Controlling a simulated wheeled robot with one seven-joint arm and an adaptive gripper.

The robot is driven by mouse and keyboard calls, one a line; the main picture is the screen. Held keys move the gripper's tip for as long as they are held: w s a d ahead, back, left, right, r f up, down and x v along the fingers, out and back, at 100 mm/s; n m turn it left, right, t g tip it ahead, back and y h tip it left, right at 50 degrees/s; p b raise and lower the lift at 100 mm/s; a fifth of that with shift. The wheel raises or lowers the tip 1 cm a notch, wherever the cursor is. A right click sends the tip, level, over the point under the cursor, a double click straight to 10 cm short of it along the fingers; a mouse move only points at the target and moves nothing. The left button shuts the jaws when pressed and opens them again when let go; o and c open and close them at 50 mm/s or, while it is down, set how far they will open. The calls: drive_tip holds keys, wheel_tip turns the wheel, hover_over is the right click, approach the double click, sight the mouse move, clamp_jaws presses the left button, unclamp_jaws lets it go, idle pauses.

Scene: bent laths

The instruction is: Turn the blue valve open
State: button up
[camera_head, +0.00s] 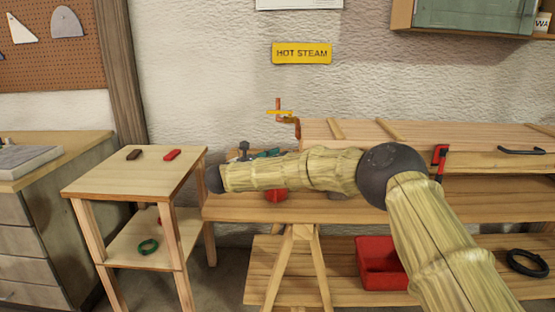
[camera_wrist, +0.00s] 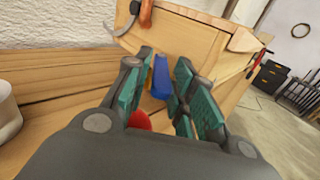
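The blue valve shows in the wrist view as a blue upright piece (camera_wrist: 161,76), seen through the gap between my fingers. My gripper (camera_wrist: 164,64) is open, with teal pads on either side of this line of sight; I cannot tell whether a finger touches the blue piece. A red part (camera_wrist: 139,119) shows lower between the fingers, partly hidden. In the head view my gripper (camera_head: 254,152) is mostly hidden behind my arm at the bench, with only dark and teal bits showing. I cannot make out the blue valve there.
A copper pipe with a yellow handle (camera_head: 279,112) stands at the wooden box (camera_head: 440,133) on the bench. A red clamp (camera_head: 439,158) grips the box. A red bin (camera_head: 375,265) sits on the lower shelf. A white cylinder (camera_wrist: 7,112) stands left of my gripper.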

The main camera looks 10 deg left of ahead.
drive_tip(key=v, duration=1.1)
drive_tip(key=shift+s+a, duration=0.25)
drive_tip(key=shift+s, duration=0.05)
